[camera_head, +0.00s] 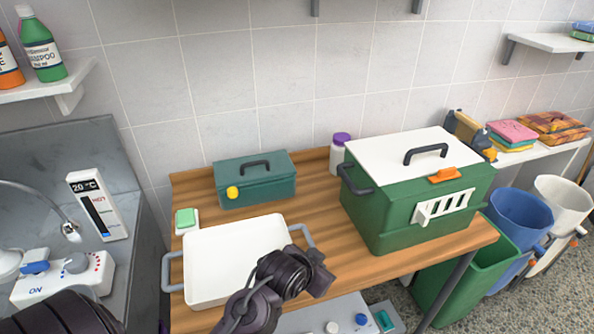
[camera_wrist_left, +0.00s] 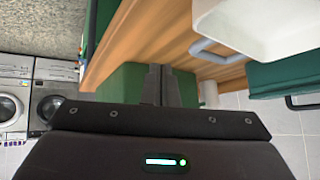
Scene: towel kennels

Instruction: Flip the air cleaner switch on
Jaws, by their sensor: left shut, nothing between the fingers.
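No device in view is labelled as an air cleaner. A white control box (camera_head: 62,278) marked "ON" sits at the left of the head view, with a blue lever (camera_head: 34,268), a grey dial and small red dots. A pale grey panel (camera_head: 310,318) with a white knob (camera_head: 331,327) and a blue knob (camera_head: 361,319) shows below the table's front edge, partly hidden by my arm. My left gripper (camera_head: 316,274) is shut and empty, near the tray's right front corner, apart from both devices. Its shut fingers show in the left wrist view (camera_wrist_left: 164,84). My right gripper is out of view.
The wooden table (camera_head: 325,240) bears a white tray (camera_head: 225,265), a teal toolbox (camera_head: 255,180), a white bottle (camera_head: 338,155) and a green kennel (camera_head: 410,195). A green bin (camera_head: 470,265) and buckets stand at right. Washing machines (camera_wrist_left: 60,98) show in the wrist view.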

